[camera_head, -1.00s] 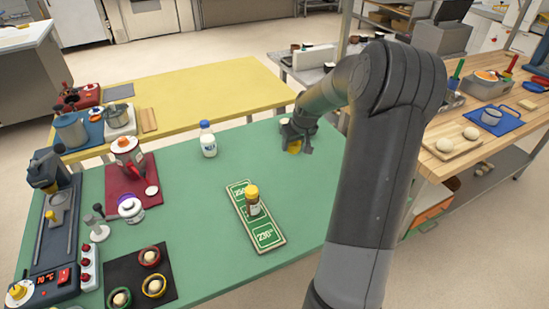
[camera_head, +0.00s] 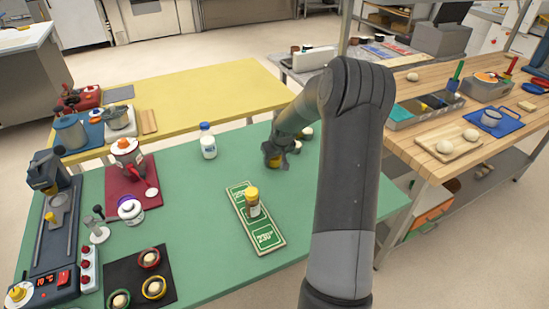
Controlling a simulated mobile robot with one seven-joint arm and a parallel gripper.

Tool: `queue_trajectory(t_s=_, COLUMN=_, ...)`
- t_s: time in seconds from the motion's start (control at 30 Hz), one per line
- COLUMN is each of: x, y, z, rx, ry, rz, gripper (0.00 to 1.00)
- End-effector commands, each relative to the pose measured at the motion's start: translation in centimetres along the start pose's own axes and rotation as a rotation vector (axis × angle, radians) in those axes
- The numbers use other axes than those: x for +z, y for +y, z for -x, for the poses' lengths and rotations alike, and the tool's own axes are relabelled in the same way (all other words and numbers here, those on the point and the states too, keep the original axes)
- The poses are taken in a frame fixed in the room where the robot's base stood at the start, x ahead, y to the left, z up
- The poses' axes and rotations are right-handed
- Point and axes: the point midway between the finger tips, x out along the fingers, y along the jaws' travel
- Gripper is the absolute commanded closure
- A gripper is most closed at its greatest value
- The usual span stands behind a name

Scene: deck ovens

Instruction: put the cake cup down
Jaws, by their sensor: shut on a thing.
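My gripper (camera_head: 275,156) is shut on the cake cup (camera_head: 273,161), at the far right part of the green table (camera_head: 200,255). Only a small yellowish part of the cup shows; the fingers and wrist hide the rest. The cup is at or close above the table top; I cannot tell whether it touches. On the black mat (camera_head: 117,270) at the front left stand several similar cups with coloured rims, including a red-rimmed one (camera_head: 149,258) and a yellow-rimmed one (camera_head: 154,287).
A green board with temperature labels (camera_head: 265,237) bears a yellow-lidded jar (camera_head: 252,201). A milk bottle (camera_head: 208,141) stands left of my gripper. A pale round item (camera_head: 306,132) is just behind my wrist. Green table top is clear between bottle, board and gripper.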

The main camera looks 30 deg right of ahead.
Motion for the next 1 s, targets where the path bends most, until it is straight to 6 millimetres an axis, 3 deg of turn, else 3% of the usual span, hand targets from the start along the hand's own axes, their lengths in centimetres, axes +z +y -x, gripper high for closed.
queue_trajectory(t_s=0.17, x=0.1, y=0.0, z=-0.3, rx=-0.001, ry=-0.001, rz=0.0, gripper=0.78)
queue_trajectory(t_s=0.2, x=0.1, y=0.0, z=-0.3, rx=0.0, ry=0.0, rz=0.0, gripper=0.51)
queue_trajectory(t_s=0.43, x=0.1, y=0.0, z=-0.2, rx=0.0, ry=0.0, rz=0.0, gripper=0.33)
queue_trajectory(t_s=0.77, x=-0.1, y=0.0, z=0.1, rx=0.0, ry=0.001, rz=0.0, gripper=0.31)
queue_trajectory(t_s=1.0, x=-0.1, y=0.1, z=3.7, rx=0.002, ry=0.002, rz=-0.001, gripper=0.31)
